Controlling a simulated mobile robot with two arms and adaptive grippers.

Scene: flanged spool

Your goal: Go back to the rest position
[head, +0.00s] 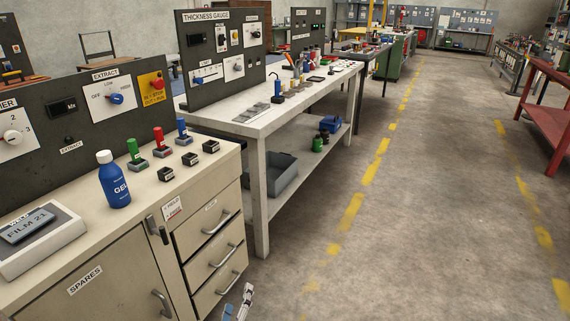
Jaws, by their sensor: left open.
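My left gripper (239,301) shows only in part at the bottom edge of the head view, in front of the drawers of the near bench (215,165). Its fingers are apart and I see nothing between them. It appears clear of the drawer handles, though the exact gap is hard to judge. My right gripper is not in view. I cannot make out a flanged spool in this view.
The near bench holds a blue bottle (114,180), a film box (38,240) and several coloured stamp-like tools. A white table (270,120) stands behind it. A red bench (548,118) is far right. The grey floor (420,220) between is clear.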

